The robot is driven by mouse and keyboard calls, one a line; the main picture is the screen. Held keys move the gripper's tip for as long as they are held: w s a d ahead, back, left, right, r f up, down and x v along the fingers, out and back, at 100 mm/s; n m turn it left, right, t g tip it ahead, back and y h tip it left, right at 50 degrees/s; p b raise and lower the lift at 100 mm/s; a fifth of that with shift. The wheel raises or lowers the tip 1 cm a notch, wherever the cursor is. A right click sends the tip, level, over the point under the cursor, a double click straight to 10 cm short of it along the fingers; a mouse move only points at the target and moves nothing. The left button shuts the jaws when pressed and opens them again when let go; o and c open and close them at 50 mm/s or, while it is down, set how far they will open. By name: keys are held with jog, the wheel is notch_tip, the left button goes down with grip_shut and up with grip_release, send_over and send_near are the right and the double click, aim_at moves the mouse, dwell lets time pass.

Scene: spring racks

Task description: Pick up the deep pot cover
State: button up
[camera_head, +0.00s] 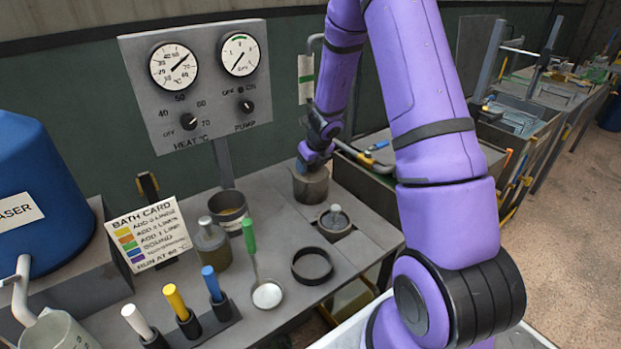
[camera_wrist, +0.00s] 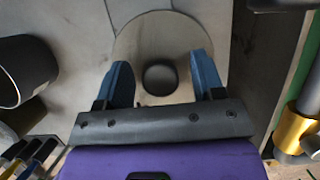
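In the wrist view the deep pot cover (camera_wrist: 150,38) is a round grey disc with a dark round knob (camera_wrist: 160,78). My gripper (camera_wrist: 161,62) has its two blue fingers spread apart, one on each side of the knob, with gaps between. I cannot tell the height of the fingertips against the knob. In the head view my gripper (camera_head: 304,168) points down just over the deep pot (camera_head: 311,188) at the back of the bench. The knob is hidden there by my gripper.
A second, low pot with a knobbed cover (camera_head: 335,220) stands in front, with a dark ring (camera_head: 312,266) near it. A ladle with a green handle (camera_head: 249,238), a lidded jar (camera_head: 212,245) and an open pot (camera_head: 229,209) stand left. A gauge panel (camera_head: 197,82) rises behind.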

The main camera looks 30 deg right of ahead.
grip_shut()
jog(key=shift+r, duration=0.1)
